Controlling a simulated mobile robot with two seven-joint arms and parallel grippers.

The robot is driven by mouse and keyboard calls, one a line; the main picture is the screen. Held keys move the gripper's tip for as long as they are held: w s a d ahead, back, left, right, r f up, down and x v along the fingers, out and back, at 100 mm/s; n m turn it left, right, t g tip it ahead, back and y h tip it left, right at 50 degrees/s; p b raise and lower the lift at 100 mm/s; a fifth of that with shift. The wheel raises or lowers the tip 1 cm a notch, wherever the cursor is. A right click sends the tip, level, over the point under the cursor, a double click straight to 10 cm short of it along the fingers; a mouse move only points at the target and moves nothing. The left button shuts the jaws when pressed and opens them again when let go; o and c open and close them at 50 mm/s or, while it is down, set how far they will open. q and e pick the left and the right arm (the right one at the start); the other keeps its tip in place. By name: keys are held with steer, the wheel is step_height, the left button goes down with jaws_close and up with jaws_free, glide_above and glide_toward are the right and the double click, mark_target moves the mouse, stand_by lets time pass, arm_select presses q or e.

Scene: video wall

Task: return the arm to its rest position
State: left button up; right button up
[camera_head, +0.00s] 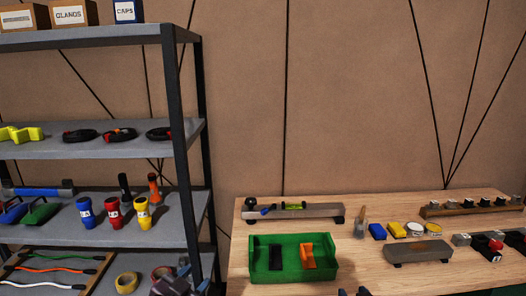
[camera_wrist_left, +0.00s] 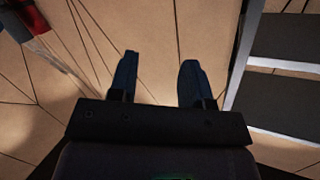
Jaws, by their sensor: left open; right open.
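My left gripper (camera_head: 192,277) shows at the bottom of the head view, in front of the lower right part of the shelf rack. In the left wrist view its two dark fingers (camera_wrist_left: 157,78) stand apart with nothing between them. Only the fingertips of my right gripper (camera_head: 352,292) show at the bottom edge of the head view, in front of the wooden table. They are apart, and no object is seen between them. The rest of the right gripper is out of frame.
The grey shelf rack (camera_head: 105,150) on the left holds bottles, tapes, cables and boxes. The wooden table (camera_head: 350,270) on the right carries a green tray (camera_head: 262,274), a level (camera_head: 293,210), a grey block (camera_head: 418,251) and small parts. A panelled wall stands behind.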

arm_select(q)
steer(key=s+a+f+n+g+y, duration=0.1)
steer(key=s+a+f+n+y, duration=0.1)
steer(key=s+a+f, duration=0.2)
steer(key=s+a+f+n+g+y, duration=0.1)
steer(key=s+a+f+n+y, duration=0.1)
steer(key=s+f, duration=0.8)
steer(key=s+a+f+n+g+y, duration=0.1)
steer(key=s+a+f+n+y, duration=0.1)
steer(key=s+a+f, duration=0.4)
steer(key=s+n, duration=0.1)
steer(key=s, duration=0.2)
steer(key=shift+f, duration=0.4)
arm_select(e)
steer(key=s+d+f+g, duration=0.1)
steer(key=s+f, duration=0.3)
steer(key=s, duration=0.4)
steer(key=s+d+f+g, duration=0.1)
steer(key=s+d+f, duration=0.1)
steer(key=s+f, duration=0.3)
steer(key=s+d+f+g+h, duration=0.1)
steer(key=s+f, duration=0.3)
steer(key=s, duration=0.7)
steer(key=shift+d+f, duration=0.4)
steer(key=shift+d, duration=0.45)
